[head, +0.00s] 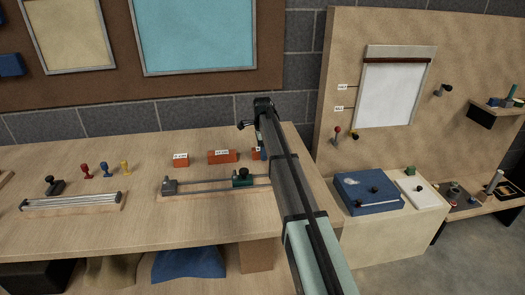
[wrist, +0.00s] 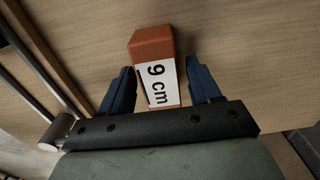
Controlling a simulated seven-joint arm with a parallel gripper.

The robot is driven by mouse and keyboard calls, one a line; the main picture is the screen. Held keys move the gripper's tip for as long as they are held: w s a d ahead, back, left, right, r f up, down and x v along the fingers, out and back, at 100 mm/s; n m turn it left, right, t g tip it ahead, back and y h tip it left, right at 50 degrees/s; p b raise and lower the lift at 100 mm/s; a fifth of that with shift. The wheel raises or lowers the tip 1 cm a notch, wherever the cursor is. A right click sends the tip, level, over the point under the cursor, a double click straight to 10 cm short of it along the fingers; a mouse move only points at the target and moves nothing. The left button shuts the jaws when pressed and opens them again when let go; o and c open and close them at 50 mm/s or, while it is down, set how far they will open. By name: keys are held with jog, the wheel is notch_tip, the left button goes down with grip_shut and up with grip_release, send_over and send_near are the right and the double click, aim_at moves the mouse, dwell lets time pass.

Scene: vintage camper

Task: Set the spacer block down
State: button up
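The spacer block is an orange block with a white "9 cm" label (wrist: 153,45). In the wrist view it lies between the two blue fingers of my gripper (wrist: 160,82), with narrow gaps at its sides, so the gripper looks open around it. Its near end is hidden behind the gripper's dark crossbar. In the head view only a small part of the block (head: 256,151) shows beside my arm, at the bench top, in line with two other orange blocks. My gripper (head: 262,154) is mostly hidden there by my own arm.
Two labelled orange blocks, one short (head: 180,161) and one longer (head: 221,157), sit to the left on the bench (head: 150,220). A rail fixture with a green-black slider (head: 242,178) lies in front. Three coloured pegs (head: 104,169) stand farther left.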

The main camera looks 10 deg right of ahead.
jog(key=shift+o, duration=0.5)
notch_tip(320, 180, up, 12)
jog(key=shift+r, duration=0.15)
